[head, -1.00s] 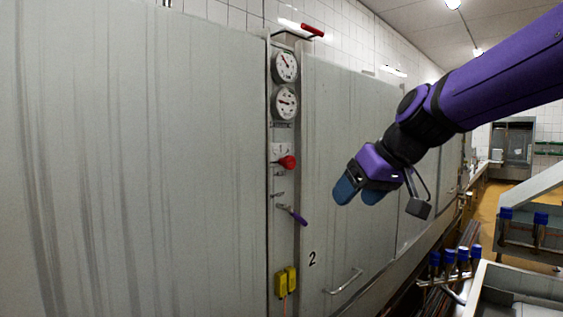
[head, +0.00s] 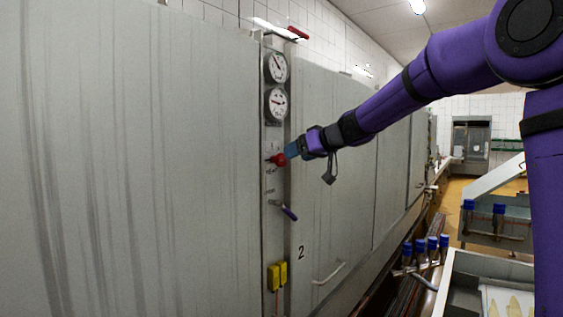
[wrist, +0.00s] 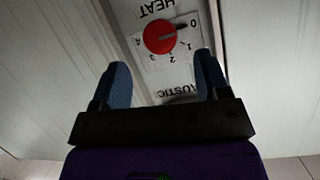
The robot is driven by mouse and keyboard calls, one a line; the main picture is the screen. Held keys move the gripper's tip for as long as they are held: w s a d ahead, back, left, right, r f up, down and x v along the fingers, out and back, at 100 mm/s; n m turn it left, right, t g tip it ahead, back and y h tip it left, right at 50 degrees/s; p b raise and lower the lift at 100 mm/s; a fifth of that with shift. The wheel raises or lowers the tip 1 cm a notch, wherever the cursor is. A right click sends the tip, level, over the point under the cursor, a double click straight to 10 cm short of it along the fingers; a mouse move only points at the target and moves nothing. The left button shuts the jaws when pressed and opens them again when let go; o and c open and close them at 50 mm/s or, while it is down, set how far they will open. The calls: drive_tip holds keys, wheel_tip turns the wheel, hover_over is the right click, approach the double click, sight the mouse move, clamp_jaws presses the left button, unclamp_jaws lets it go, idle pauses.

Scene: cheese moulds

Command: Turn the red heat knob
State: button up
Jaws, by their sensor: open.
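The red heat knob (head: 279,159) sits on the narrow grey panel between two large doors, below two round gauges. In the wrist view the knob (wrist: 160,36) is a round red dial on a white label with numbers and the word HEAT. My gripper (head: 290,152) is at the panel, close to the knob's right side in the head view. In the wrist view its two blue fingertips (wrist: 164,75) are spread apart and empty, with the knob ahead of and between them. I cannot tell any contact with the knob.
A red handle (head: 298,33) is above the gauges (head: 276,86). Blue-capped valves (head: 432,245) and a metal trough stand at the right.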

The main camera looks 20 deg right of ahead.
sight(283, 159)
drive_tip(key=x, duration=0.7)
drive_tip(key=shift+c, duration=0.3)
drive_tip(key=c, duration=0.9)
